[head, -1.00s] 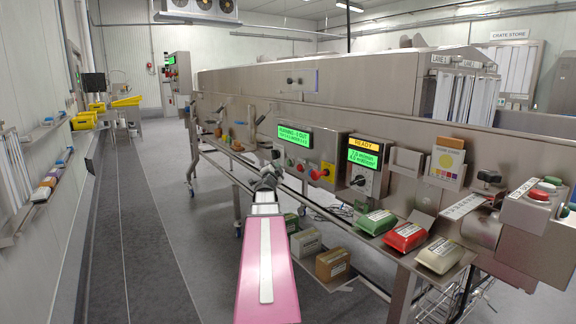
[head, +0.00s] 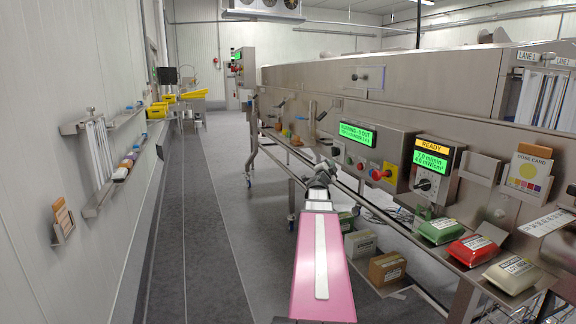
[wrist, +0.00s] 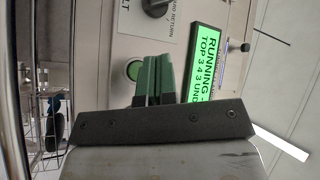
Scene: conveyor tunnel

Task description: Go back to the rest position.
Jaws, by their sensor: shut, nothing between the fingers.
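My gripper (wrist: 153,80) shows in the wrist view with its green fingers together and nothing between them. Behind the fingers are a green-ringed button (wrist: 134,70), a dark knob (wrist: 156,6) and a green lit display (wrist: 206,65) on a steel panel. The fingers overlap the panel in the picture; I cannot tell the gap. In the head view my pink arm reaches forward from the bottom, and its far end is in front of the machine's side, below the display reading RUNNING (head: 357,135). The fingertips are not clear there.
The steel tunnel (head: 400,90) fills the right side. A READY control box (head: 433,170) and green, red and white packs (head: 439,230) sit at right. Cartons (head: 387,268) stand low beside my arm. A wall shelf (head: 100,200) is at left. The grey aisle (head: 200,230) is clear.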

